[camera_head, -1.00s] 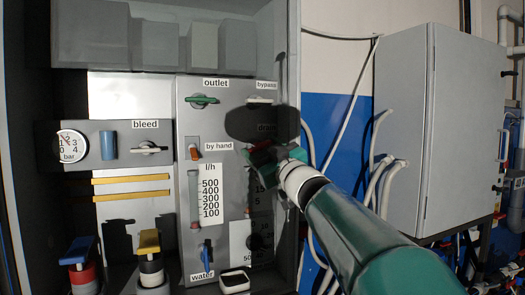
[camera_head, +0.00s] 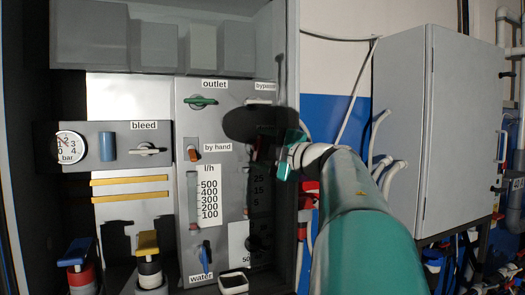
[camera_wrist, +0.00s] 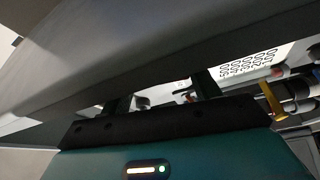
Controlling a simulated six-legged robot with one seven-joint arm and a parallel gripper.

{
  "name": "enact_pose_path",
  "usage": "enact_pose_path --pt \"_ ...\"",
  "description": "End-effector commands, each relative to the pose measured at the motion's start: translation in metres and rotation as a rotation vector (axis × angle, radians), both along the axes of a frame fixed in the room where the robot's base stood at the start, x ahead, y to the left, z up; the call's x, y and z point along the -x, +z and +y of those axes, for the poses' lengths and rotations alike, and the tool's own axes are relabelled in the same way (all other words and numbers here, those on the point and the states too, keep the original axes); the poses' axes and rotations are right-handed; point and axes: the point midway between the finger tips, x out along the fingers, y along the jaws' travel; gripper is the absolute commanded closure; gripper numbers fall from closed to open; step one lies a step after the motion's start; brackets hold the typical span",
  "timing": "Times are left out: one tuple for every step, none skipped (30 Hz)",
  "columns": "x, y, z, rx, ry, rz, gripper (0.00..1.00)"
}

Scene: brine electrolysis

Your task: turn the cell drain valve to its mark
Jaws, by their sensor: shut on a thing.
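My gripper (camera_head: 270,143) is at the right side of the grey valve panel (camera_head: 232,125), below the bypass label and right of the by hand switch. The drain valve and its handle are hidden behind the gripper and a dark shadow, so the handle's angle and its mark cannot be read. In the wrist view my gripper (camera_wrist: 160,92) shows two dark fingers apart, close under a large grey surface. It is shut on what appears to be the drain valve handle, with the grip itself hardly visible.
The green outlet handle (camera_head: 201,101), orange by hand switch (camera_head: 194,154) and blue water handle (camera_head: 206,256) sit left of my gripper. The bleed valve (camera_head: 149,150) and a gauge (camera_head: 71,146) are farther left. A grey cabinet (camera_head: 438,130) and hoses stand at the right.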

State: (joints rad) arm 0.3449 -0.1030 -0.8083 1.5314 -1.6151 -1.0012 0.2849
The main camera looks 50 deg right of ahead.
Motion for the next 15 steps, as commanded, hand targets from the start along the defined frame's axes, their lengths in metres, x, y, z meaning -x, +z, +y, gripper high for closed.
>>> enact_pose_path --pt "-0.0001 0.0002 -0.0001 0.032 0.001 0.02 0.61" --pt "-0.0002 0.0004 0.0001 0.05 0.001 0.03 0.61" --pt "-0.0004 0.0006 0.0003 0.072 0.002 0.042 0.61" --pt "-0.0005 0.0006 0.0003 0.088 0.002 0.052 0.61" --pt "-0.0005 0.0005 0.0003 0.102 0.002 0.062 0.61" --pt "-0.0003 0.0007 0.0003 0.12 0.002 0.072 0.61" --pt "-0.0003 0.0009 0.0005 0.132 0.002 0.078 0.61" --pt "-0.0002 0.0012 0.0006 0.144 0.002 0.085 0.61" --pt "-0.0003 0.0011 0.0007 0.158 0.003 0.093 0.61" --pt "-0.0003 0.0012 0.0007 0.166 0.003 0.098 0.61" --pt "-0.0004 0.0011 0.0008 0.173 0.003 0.103 0.61" --pt "-0.0004 0.0011 0.0008 0.183 0.003 0.108 0.61" --pt "-0.0004 0.0011 0.0008 0.188 0.003 0.112 0.61" --pt "-0.0004 0.0011 0.0008 0.193 0.003 0.114 0.61" --pt "-0.0005 0.001 0.0008 0.198 0.003 0.118 0.61"
